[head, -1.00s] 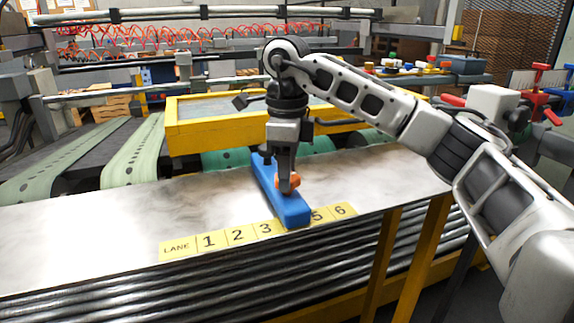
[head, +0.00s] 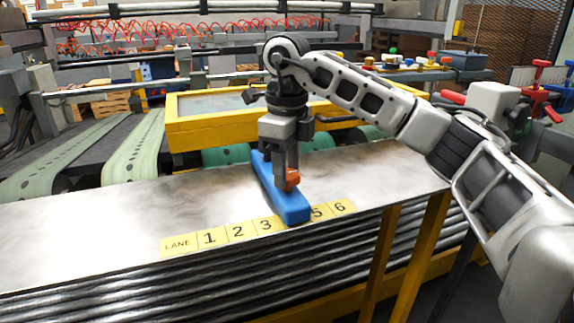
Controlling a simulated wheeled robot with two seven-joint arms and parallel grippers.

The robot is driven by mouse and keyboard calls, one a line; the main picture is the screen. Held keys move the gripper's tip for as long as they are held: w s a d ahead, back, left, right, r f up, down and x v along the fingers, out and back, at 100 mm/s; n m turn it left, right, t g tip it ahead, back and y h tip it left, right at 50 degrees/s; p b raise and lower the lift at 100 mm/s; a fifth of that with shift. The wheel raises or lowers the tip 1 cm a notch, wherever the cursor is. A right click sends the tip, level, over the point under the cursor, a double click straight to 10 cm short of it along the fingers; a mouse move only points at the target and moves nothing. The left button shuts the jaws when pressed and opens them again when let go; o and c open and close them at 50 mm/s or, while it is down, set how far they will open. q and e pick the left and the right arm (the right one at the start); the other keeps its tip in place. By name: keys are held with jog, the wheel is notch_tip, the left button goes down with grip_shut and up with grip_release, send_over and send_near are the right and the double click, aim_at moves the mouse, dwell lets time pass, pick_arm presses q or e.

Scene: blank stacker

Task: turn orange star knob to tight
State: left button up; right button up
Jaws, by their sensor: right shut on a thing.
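The orange star knob (head: 293,179) sits on top of a long blue block (head: 287,206) that lies across the metal plate. My right gripper (head: 287,182) points straight down and is shut on the knob. Its fingers hide part of the knob, so I cannot read how far it is turned. The near end of the blue block covers the lane strip between 3 and 5. My left gripper is not in view.
The lane strip (head: 210,238) with numbers runs along the front edge of the metal plate (head: 110,225). A yellow frame (head: 205,135) stands behind the block. Green belts (head: 135,155) lie at the left. The plate left of the block is clear.

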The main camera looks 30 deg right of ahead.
jog(key=o, duration=1)
notch_tip(320, 180, up, 16)
jog(key=shift+f+p, duration=0.1)
jog(key=shift+p, duration=0.45)
